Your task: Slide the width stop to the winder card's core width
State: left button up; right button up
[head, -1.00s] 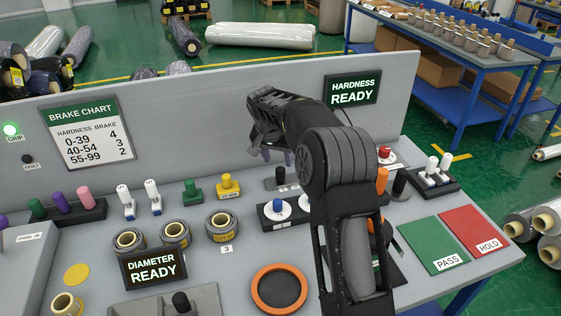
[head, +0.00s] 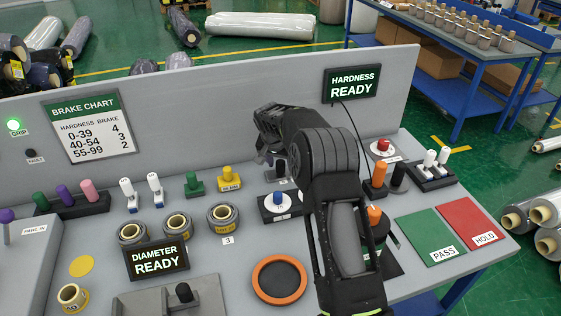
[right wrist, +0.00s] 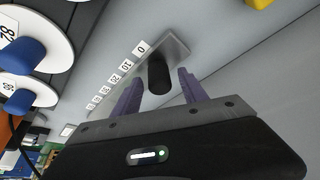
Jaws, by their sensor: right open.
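The width stop shows in the right wrist view as a black upright knob (right wrist: 159,74) at the 0 end of a grey strip with number tags (right wrist: 125,66). My right gripper (right wrist: 160,77) is open, its purple fingers on either side of the knob; I cannot tell whether they touch it. In the head view my right gripper (head: 266,157) is above the desk, close beside the black knob (head: 281,168). My forearm hides part of the area behind it. I cannot make out a winder card. My left gripper is not in view.
A dial block with a blue knob (head: 278,199) stands in front of the stop. A yellow-topped peg (head: 227,178) stands to its left. Wrapped rolls (head: 222,217) and the diameter display (head: 156,260) lie nearer. The upright back panel (head: 220,100) rises behind.

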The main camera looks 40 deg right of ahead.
grip_shut()
dwell(0.6)
dwell(0.9)
